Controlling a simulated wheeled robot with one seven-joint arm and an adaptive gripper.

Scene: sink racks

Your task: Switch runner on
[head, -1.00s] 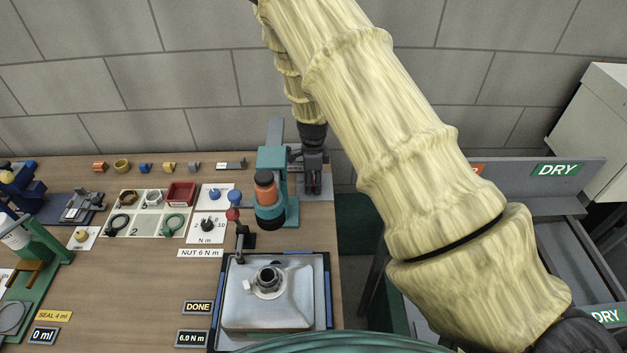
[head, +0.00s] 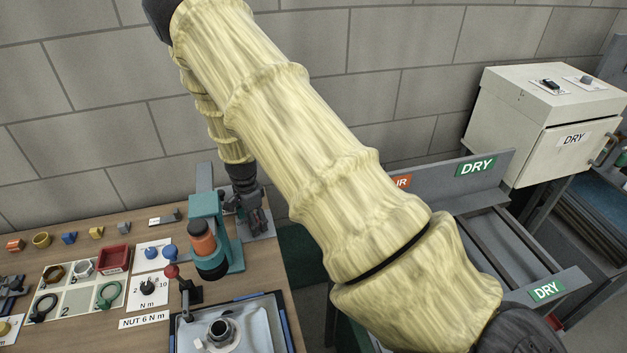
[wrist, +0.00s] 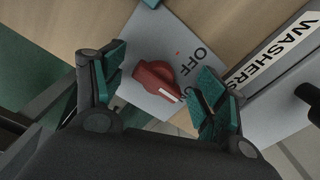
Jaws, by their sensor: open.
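In the wrist view a red rotary knob (wrist: 155,80) sits on a grey plate (wrist: 150,20) marked OFF. The knob's white pointer mark faces the lower right, away from the OFF lettering. Near the right finger, other marking is partly hidden. My gripper (wrist: 163,76) is open, with one teal-padded finger on each side of the knob; I cannot tell whether either touches it. In the head view my gripper (head: 252,214) is lowered at the bench's back right corner, beside a teal stand (head: 207,207) with an orange cylinder. The knob is hidden there.
A WASHERS label (wrist: 275,50) lies right of the knob. A red-balled lever (head: 171,272), a dial (head: 148,285) and a metal housing (head: 221,330) are left of and in front of the stand. A cream DRY cabinet (head: 540,125) stands right.

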